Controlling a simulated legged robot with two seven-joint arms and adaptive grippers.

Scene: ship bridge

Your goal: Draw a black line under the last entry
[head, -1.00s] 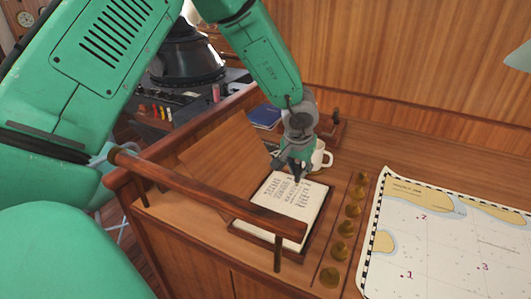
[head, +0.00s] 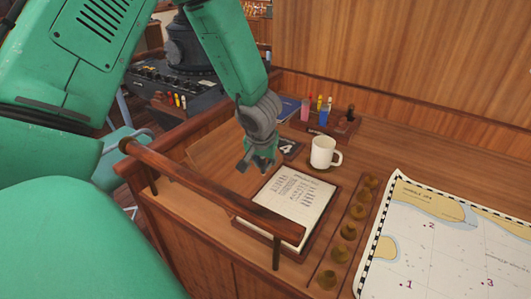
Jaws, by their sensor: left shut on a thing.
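The open log page (head: 291,196) lies in a wooden frame on the desk, with several rows of dark handwriting in its upper part. I cannot make out a drawn line under the last row at this size. My left gripper (head: 258,166) is above the desk at the page's upper left, clear of the writing. It is shut on a small dark thing, mostly hidden by the fingers; I cannot tell its shape. My right gripper is not in view.
A wooden rail (head: 210,190) runs along the near left edge. A white mug (head: 322,152) stands behind the page, near a wooden holder (head: 328,125) with coloured markers. Several brass knobs (head: 349,231) line the page's right side, then a chart (head: 430,240).

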